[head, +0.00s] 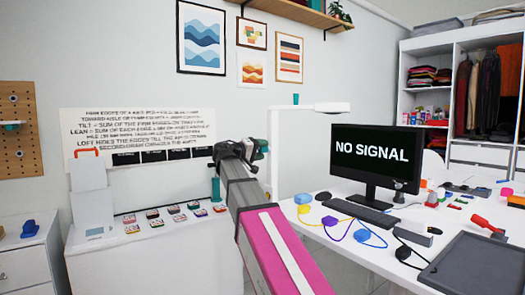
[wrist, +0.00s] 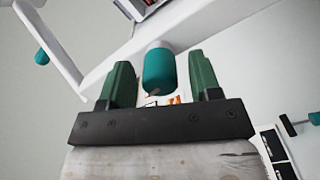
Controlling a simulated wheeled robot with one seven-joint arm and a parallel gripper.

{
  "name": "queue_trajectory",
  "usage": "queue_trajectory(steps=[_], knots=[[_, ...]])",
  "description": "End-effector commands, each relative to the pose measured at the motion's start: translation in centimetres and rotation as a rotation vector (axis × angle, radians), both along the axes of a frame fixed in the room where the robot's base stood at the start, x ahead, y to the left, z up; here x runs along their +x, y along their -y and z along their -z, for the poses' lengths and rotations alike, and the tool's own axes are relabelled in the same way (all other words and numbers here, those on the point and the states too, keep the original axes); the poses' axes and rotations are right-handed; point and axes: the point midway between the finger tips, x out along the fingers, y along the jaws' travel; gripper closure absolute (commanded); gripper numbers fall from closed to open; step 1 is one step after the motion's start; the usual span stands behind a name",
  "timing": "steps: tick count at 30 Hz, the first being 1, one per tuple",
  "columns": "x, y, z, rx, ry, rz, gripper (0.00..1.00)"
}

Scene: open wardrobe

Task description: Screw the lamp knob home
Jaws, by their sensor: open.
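The white lamp (head: 310,107) stands behind my arm in the head view, with an upright post and a flat top arm. In the wrist view a teal knob (wrist: 159,70) with a pale grey collar sits between my gripper's (wrist: 158,80) two green fingers, against a white beam. A gap shows on each side of the knob, so the fingers are open and not touching it. My gripper also shows in the head view (head: 258,150), at the lamp post's left. The knob's seat is hidden, so I cannot tell how far in it is.
A desk with a monitor (head: 372,157), keyboard (head: 360,212) and several cables and tools stands to the right. A white cabinet with several small cards (head: 172,209) is at lower left. Another teal piece (wrist: 42,57) shows at left in the wrist view.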

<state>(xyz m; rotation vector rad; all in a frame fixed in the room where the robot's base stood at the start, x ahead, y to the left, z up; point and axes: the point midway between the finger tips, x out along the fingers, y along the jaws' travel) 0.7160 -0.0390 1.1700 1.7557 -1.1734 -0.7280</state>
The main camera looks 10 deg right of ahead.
Motion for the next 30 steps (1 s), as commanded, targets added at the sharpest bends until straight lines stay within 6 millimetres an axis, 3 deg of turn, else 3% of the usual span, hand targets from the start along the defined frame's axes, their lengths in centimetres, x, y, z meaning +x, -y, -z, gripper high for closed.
queue_trajectory(steps=[8,12,15,20,30], knots=[[0.0,0.0,0.0,0.001,0.002,0.0,0.43],[0.01,0.0,0.0,0.001,0.003,0.0,0.85],[0.0,0.0,0.0,0.001,0.003,0.0,0.94],[0.01,0.01,0.0,0.025,0.06,0.0,0.94],[0.02,0.03,0.0,0.171,0.415,-0.001,0.94]])
